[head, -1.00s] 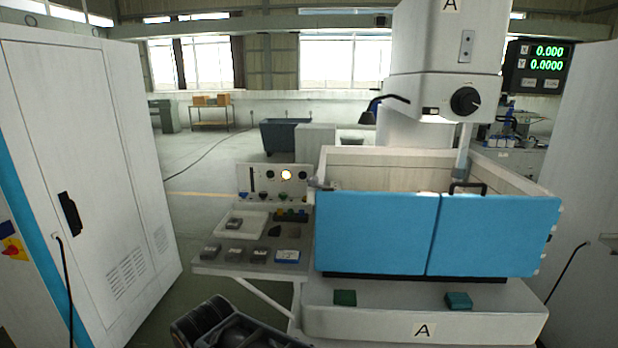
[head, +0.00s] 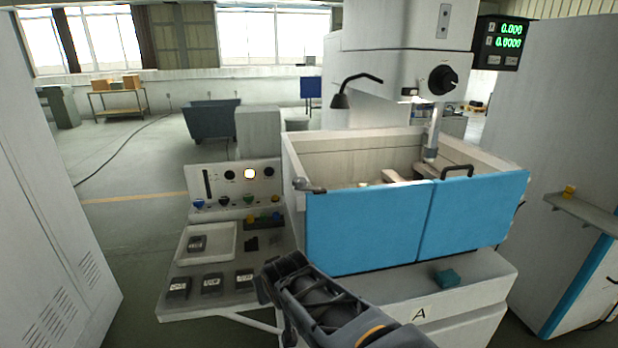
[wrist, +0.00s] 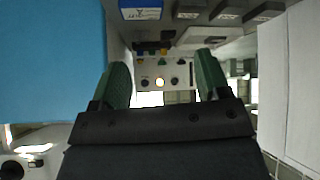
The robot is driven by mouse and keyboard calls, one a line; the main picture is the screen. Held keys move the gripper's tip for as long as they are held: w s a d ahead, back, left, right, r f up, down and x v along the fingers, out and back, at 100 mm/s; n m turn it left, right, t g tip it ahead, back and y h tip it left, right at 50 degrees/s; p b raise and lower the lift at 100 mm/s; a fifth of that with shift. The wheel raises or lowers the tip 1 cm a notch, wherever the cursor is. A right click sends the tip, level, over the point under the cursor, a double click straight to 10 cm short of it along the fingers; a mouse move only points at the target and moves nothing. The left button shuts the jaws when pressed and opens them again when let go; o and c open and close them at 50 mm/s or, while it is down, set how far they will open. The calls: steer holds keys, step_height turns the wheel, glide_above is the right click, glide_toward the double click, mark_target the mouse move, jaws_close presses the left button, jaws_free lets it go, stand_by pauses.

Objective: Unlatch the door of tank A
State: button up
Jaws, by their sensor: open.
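Tank A (head: 360,160) is a pale open-topped box with two blue door panels, the left one (head: 365,228) and the right one (head: 475,210), both closed against the front. A grey lever-like latch (head: 308,186) sits at the tank's upper left front corner. A black loop handle (head: 457,171) stands on the right panel's top edge. My gripper (wrist: 163,78) shows green fingers spread apart with nothing between them. A blue panel surface (wrist: 50,55) fills the left of the upside-down wrist view. In the head view my arm covers the side shelf's right front, and my fingertips cannot be made out.
A control panel (head: 235,184) with a lit button and a side shelf (head: 215,305) with a white tray (head: 207,243) and dark blocks stand left of the tank. Pale cabinets stand at both sides.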

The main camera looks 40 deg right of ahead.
steer(key=w+d+r+m+t+h+p, duration=0.25)
steer(key=w+d+r+t, duration=0.2)
steer(key=d+r, duration=0.4)
steer(key=t+p, duration=0.1)
steer(key=t, duration=0.4)
glide_toward(302, 184)
steer(key=shift+n+h, duration=0.45)
steer(key=p+x, duration=0.1)
steer(key=x, duration=0.2)
steer(key=p+x, duration=0.1)
steer(key=x, duration=0.3)
steer(key=p+x, duration=0.1)
steer(key=x, duration=0.2)
steer(key=shift+w+a+p, duration=0.25)
steer(key=shift+w+p, duration=0.05)
steer(key=shift+c, duration=0.5)
